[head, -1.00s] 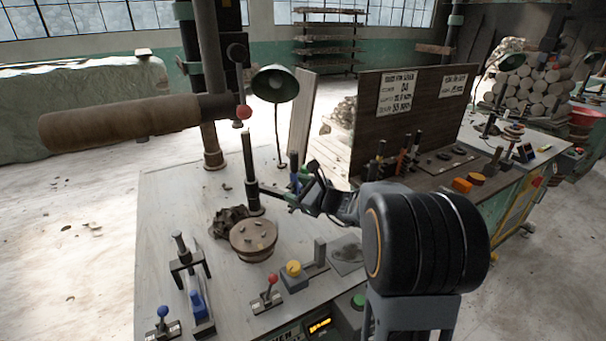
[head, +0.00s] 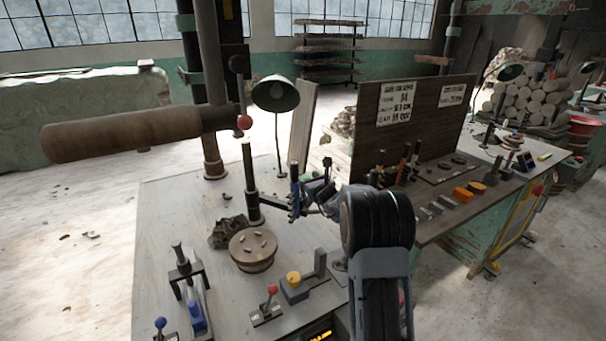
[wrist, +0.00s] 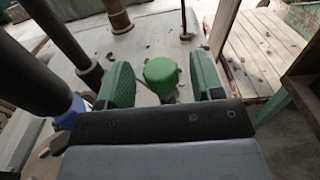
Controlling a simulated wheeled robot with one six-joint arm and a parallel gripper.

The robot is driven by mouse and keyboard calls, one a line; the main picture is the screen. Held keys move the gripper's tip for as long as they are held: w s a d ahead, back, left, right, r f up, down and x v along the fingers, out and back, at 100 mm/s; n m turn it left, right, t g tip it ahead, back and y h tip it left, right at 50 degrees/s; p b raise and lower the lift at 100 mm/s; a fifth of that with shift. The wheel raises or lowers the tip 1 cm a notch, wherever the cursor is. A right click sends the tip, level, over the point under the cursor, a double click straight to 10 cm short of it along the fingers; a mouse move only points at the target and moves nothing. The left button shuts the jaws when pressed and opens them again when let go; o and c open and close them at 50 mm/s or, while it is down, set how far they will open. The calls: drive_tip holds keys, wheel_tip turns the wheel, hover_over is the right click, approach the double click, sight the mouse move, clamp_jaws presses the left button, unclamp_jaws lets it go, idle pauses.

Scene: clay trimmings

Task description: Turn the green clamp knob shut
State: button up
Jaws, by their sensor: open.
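The green clamp knob (wrist: 161,72) is a round green cap in the wrist view, on a short post above the grey bench top. My gripper (wrist: 160,62) is open, with one green-padded finger on each side of the knob. A gap shows between the knob and each finger, so neither seems to touch it. In the head view my gripper (head: 312,186) is over the back right part of the bench, beside a dark post with a blue collar (head: 294,190). The knob cannot be made out clearly there.
A tall dark post (head: 250,180) stands left of my gripper. A green lamp (head: 275,95) rises behind it, and a dark upright board (head: 400,130) stands to the right. A round clay-topped wheel (head: 252,250) and a yellow knob (head: 293,278) are nearer the front.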

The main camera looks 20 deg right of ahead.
sight(304, 175)
drive_tip(key=shift+w+a, duration=0.2)
drive_tip(key=shift+w, duration=1.4)
drive_tip(key=c, duration=0.9)
drive_tip(key=shift+n+y+p, duration=0.3)
drive_tip(key=shift+y+p, duration=0.05)
drive_tip(key=shift+y, duration=0.15)
drive_tip(key=n+g+y, duration=0.1)
drive_tip(key=n+y, duration=0.1)
drive_tip(key=n+g+y+p, duration=0.1)
drive_tip(key=y, duration=0.2)
drive_tip(key=n+g+y+p, duration=0.1)
drive_tip(key=n+y, duration=0.1)
drive_tip(key=y, duration=0.1)
drive_tip(key=shift+s+a+n+g, duration=0.15)
drive_tip(key=shift+a+n+g, duration=0.15)
drive_tip(key=shift+a, duration=0.05)
drive_tip(key=n+g+y, duration=0.1)
drive_tip(key=g, duration=0.1)
drive_tip(key=n+g+y+p, duration=0.1)
drive_tip(key=n+y, duration=0.1)
drive_tip(key=n+g+y+p, duration=0.1)
drive_tip(key=g+y, duration=0.1)
drive_tip(key=shift+s+a+n+g, duration=0.3)
drive_tip(key=shift+n, duration=0.1)
drive_tip(key=shift+n+g+y, duration=0.3)
drive_tip(key=shift+n+g, duration=0.1)
drive_tip(key=shift+g, duration=0.2)
drive_tip(key=shift+a, duration=0.1)
